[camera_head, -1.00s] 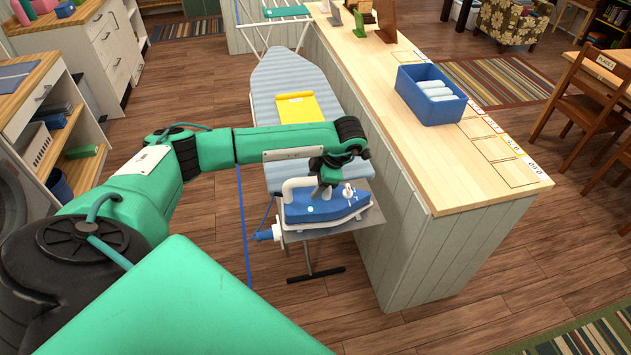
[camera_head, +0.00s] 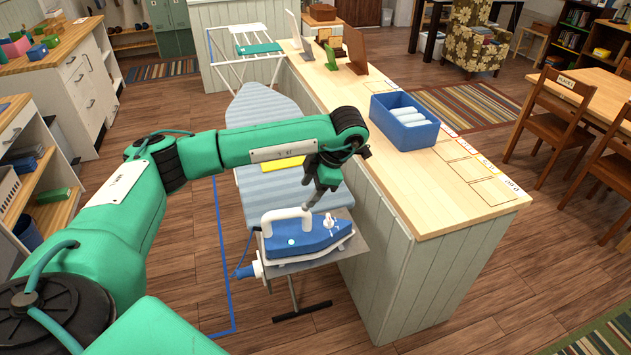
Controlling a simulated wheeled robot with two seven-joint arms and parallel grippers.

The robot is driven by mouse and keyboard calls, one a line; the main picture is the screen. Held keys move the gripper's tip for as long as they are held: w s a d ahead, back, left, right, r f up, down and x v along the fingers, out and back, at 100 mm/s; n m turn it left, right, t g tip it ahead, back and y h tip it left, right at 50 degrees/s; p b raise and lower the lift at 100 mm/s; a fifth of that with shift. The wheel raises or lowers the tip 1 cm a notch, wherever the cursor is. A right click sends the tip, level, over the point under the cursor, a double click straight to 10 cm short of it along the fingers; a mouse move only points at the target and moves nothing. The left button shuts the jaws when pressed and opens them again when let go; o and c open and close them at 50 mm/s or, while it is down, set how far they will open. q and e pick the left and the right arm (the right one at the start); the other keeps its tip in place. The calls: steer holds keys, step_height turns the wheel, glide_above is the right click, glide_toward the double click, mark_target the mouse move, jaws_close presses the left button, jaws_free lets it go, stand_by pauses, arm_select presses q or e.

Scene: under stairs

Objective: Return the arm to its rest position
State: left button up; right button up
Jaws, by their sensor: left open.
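My left arm reaches in from the left, its green links crossing in front of the ironing board (camera_head: 265,106). My left gripper (camera_head: 312,203) points down, open, just above and behind the blue iron (camera_head: 304,238) with its white handle. The fingers look apart from the handle and hold nothing. The iron rests on the grey metal plate (camera_head: 345,253) at the near end of the board. A yellow cloth (camera_head: 283,163) on the board is mostly hidden by my forearm. My right gripper is not in view.
A wooden counter (camera_head: 440,185) stands to the right, with a blue bin (camera_head: 404,122) of rolled white cloths on it. White shelves stand at the left. A drying rack (camera_head: 245,50) stands behind the board. Chairs and a table are at the far right.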

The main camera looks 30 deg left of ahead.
arm_select(q)
steer(key=shift+v, duration=1.45)
steer(key=shift+d, duration=0.1)
